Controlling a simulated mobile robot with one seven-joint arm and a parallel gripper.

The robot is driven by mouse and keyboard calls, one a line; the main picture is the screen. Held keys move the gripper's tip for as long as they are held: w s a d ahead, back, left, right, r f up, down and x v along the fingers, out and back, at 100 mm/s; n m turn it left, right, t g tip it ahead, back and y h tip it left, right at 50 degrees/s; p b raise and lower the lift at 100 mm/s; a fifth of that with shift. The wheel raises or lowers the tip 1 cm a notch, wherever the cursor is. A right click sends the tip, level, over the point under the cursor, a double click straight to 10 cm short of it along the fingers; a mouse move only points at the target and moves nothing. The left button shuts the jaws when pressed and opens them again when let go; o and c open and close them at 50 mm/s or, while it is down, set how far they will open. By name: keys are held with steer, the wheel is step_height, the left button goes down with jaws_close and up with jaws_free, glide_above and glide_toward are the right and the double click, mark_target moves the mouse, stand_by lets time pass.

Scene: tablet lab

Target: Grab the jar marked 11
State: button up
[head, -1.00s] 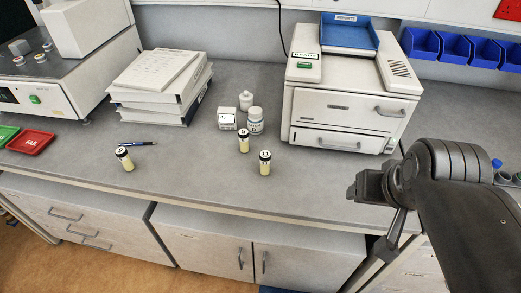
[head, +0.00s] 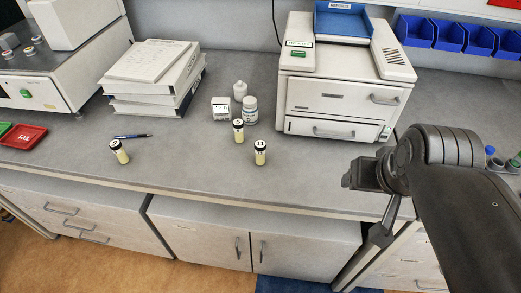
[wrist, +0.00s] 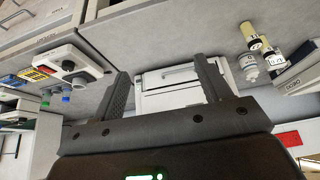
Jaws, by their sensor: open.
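The jar marked 11 (head: 260,153) stands upright on the grey counter near its front edge, with a dark-rimmed white lid and pale yellow contents. A similar jar (head: 239,133) stands just behind it to the left, and another (head: 120,154) farther left; their numbers are too small to read surely. My gripper (head: 358,177) is to the right of the jar marked 11, well apart from it. In the wrist view my gripper (wrist: 165,85) is open and empty, with the printer beyond its fingers. Two yellow jars (wrist: 250,33) show at upper right there.
A white printer (head: 343,103) stands behind, between jars and arm. A white bottle (head: 250,112) and small box (head: 221,112) are behind the jars. Binders (head: 152,88), a pen (head: 131,136) and a red tray (head: 24,138) lie left. Counter right of the jar is clear.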

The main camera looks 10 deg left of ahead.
stand_by(0.4)
steer(key=c, duration=0.4)
steer(key=shift+o, duration=0.2)
